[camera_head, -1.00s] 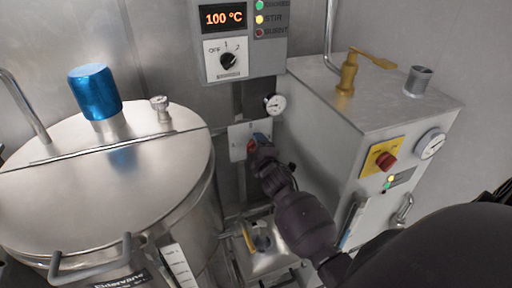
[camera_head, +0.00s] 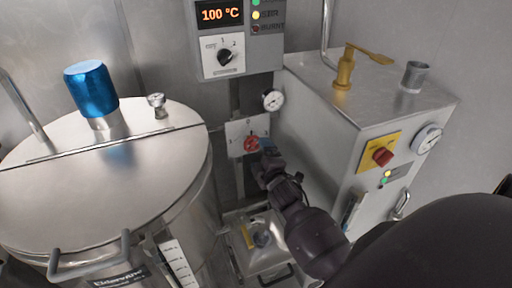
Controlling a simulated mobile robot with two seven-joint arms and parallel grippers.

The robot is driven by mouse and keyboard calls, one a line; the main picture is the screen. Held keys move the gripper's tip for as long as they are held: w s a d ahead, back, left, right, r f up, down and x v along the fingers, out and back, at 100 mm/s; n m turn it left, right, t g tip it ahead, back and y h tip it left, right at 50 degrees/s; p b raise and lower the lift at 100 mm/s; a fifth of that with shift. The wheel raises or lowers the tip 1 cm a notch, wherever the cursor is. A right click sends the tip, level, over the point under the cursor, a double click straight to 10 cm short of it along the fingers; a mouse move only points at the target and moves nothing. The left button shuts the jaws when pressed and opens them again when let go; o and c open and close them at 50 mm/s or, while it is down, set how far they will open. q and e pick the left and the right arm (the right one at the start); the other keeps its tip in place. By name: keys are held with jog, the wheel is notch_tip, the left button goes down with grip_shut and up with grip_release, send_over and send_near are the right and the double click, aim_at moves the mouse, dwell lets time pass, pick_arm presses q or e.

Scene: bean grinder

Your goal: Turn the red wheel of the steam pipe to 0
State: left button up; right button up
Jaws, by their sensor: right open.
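The red wheel (camera_head: 251,144) sits on a white plate (camera_head: 240,127) on the pipe between the kettle and the steel cabinet. Its face now shows, and the marks on the plate are too small to read. My right gripper (camera_head: 264,160) is just below and to the right of the wheel, open and empty, apparently apart from it. My right arm comes in from the lower right. My left gripper is not in view.
A large steel kettle (camera_head: 100,190) with a blue cap stands at left. A steel cabinet (camera_head: 345,140) with a yellow-red switch stands at right. A control box (camera_head: 238,45) reading 100 °C and a gauge (camera_head: 272,100) are above the wheel. A low steel box (camera_head: 265,265) is below.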

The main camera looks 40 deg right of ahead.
jog(key=v, duration=0.4)
jog(key=shift+s, duration=0.2)
dwell(0.5)
jog(key=s+a+f+m+g+y, duration=0.2)
jog(key=s+a+f+m+g, duration=0.1)
jog(key=s+f, duration=0.4)
jog(key=s+a+f+m+g+y, duration=0.2)
jog(key=s+a+f+m, duration=0.3)
jog(key=s, duration=0.7)
notch_tip(320, 180, down, 3)
jog(key=m, duration=0.3)
jog(key=shift+a+r+g, duration=0.15)
jog(key=shift+r+g, duration=0.1)
jog(key=shift+g, duration=0.15)
